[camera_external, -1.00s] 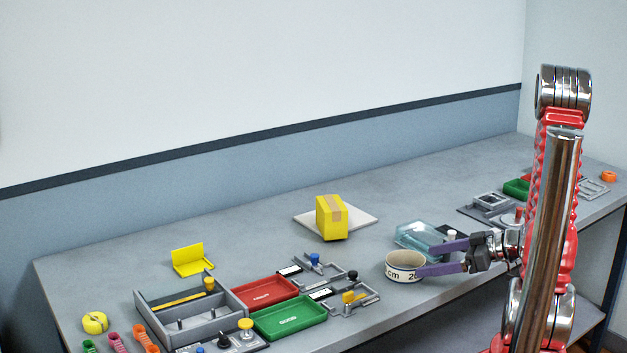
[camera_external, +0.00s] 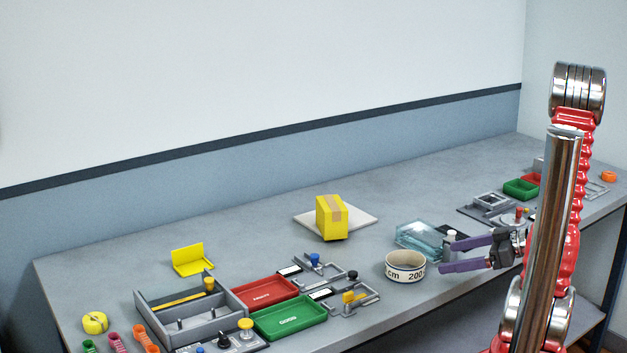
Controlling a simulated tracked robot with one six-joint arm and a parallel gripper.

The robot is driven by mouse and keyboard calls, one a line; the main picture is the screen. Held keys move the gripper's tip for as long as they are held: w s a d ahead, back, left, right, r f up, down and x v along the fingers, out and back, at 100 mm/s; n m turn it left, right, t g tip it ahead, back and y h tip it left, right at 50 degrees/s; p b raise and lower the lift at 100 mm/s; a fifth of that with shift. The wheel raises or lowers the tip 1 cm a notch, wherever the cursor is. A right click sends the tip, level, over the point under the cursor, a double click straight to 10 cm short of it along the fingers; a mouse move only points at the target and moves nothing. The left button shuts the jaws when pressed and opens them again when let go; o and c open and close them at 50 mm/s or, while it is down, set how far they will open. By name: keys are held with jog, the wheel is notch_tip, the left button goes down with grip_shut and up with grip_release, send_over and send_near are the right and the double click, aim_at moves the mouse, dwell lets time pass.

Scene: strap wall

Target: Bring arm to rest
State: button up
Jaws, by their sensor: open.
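My gripper (camera_external: 442,255) is open and empty, its two purple fingers pointing left over the front part of the bench. A white ring-shaped roll (camera_external: 406,267) with "cm" and "200" printed on it stands on the bench just left of the fingertips, apart from them. My red and chrome arm stands upright at the right side of the picture, with its upper joint high above the bench. The arm hides part of the bench behind it.
A clear blue tray (camera_external: 418,238) lies close behind my gripper. A yellow box (camera_external: 332,218) sits on a pale plate. Red (camera_external: 263,293) and green (camera_external: 289,318) trays, a grey organiser (camera_external: 238,297) and clamps fill the front left. The bench's back left is clear.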

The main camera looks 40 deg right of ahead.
dwell(0.5)
jog(key=shift+w+a+r, duration=0.1)
jog(key=shift+w+r, duration=0.1)
jog(key=shift+w, duration=0.05)
jog(key=w+d+r+h, duration=0.4)
jog(key=w+r+h, duration=0.15)
jog(key=w, duration=0.25)
notch_tip(320, 180, up, 8)
jog(key=m+g+h, duration=0.1)
jog(key=m+h, duration=0.2)
jog(key=h, duration=0.2)
jog(key=s+a+m+g+y, duration=0.1)
jog(key=s+a+g+y, duration=0.1)
jog(key=s+a, duration=0.5)
jog(key=s+a+r+m+g+y, duration=0.1)
jog(key=s+a+m+g+y, duration=0.1)
jog(key=s+a, duration=0.6)
jog(key=a+g, duration=0.1)
jog(key=a, duration=0.4)
jog(key=shift+s+a+r, duration=0.3)
jog(key=shift+a, duration=0.1)
